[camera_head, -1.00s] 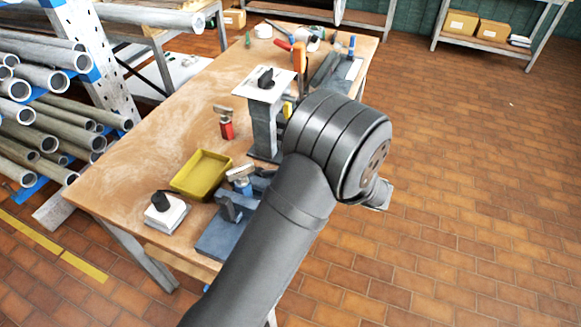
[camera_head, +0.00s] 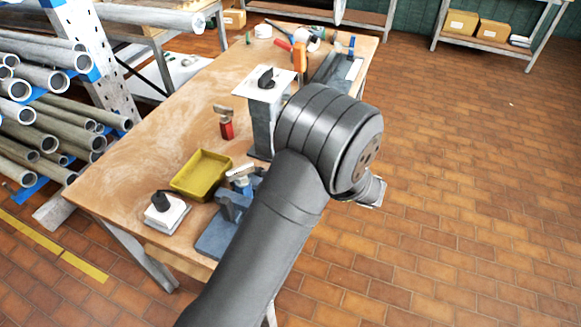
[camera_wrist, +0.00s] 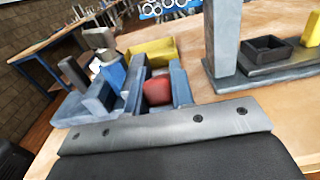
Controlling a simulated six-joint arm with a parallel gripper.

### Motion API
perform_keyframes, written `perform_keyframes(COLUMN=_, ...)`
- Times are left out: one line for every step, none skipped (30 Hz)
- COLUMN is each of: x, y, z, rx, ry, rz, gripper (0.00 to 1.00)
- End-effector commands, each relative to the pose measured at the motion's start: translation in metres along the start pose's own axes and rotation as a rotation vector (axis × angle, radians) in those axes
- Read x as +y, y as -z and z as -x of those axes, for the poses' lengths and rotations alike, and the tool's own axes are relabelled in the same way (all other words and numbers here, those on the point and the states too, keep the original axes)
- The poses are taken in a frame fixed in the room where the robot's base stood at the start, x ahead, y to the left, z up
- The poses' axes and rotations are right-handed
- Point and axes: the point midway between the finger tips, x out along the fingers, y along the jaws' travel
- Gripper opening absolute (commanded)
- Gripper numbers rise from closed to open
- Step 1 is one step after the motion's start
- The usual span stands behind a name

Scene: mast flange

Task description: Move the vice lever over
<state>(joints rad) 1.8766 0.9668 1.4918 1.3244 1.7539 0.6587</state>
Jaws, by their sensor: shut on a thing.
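The vice is a blue-grey block with upright jaws.
A yellow tray (camera_head: 201,175) lies beside the vice. A white block with a black knob (camera_head: 166,214) is at the bench's near corner. The bench's left middle is clear.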

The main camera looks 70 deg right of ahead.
Motion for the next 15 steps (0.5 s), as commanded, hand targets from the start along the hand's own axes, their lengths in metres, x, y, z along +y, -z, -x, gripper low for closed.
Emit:
perform_keyframes(x=0.0, y=-0.002, z=0.0, rx=0.01, ry=-0.001, rz=0.001, gripper=0.0)
perform_keyframes(x=0.0, y=-0.003, z=-0.001, rx=0.018, ry=-0.001, rz=0.001, gripper=0.0)
perform_keyframes(x=0.0, y=-0.004, z=-0.002, rx=0.03, ry=-0.001, rz=0.001, gripper=0.0)
perform_keyframes(x=0.0, y=-0.005, z=-0.003, rx=0.041, ry=0.0, rz=0.002, gripper=0.0)
perform_keyframes(x=0.0, y=-0.006, z=-0.003, rx=0.055, ry=0.0, rz=0.002, gripper=0.0)
perform_keyframes(x=0.0, y=-0.009, z=-0.005, rx=0.075, ry=-0.001, rz=0.004, gripper=0.0)
perform_keyframes(x=0.0, y=-0.01, z=-0.006, rx=0.093, ry=-0.001, rz=0.004, gripper=0.0)
perform_keyframes(x=0.0, y=-0.012, z=-0.007, rx=0.111, ry=-0.001, rz=0.004, gripper=0.0)
perform_keyframes(x=0.0, y=-0.015, z=-0.009, rx=0.139, ry=0.0, rz=0.005, gripper=0.0)
perform_keyframes(x=0.0, y=-0.017, z=-0.011, rx=0.161, ry=-0.001, rz=0.006, gripper=0.0)
perform_keyframes(x=0.0, y=-0.019, z=-0.013, rx=0.185, ry=0.0, rz=0.006, gripper=0.0)
perform_keyframes(x=0.0, y=-0.021, z=-0.016, rx=0.219, ry=-0.001, rz=0.006, gripper=0.0)
perform_keyframes(x=0.0, y=-0.024, z=-0.018, rx=0.245, ry=-0.001, rz=0.007, gripper=0.0)
perform_keyframes(x=0.0, y=-0.026, z=-0.02, rx=0.273, ry=-0.001, rz=0.006, gripper=0.0)
perform_keyframes(x=0.0, y=-0.029, z=-0.023, rx=0.31, ry=-0.001, rz=0.008, gripper=0.0)
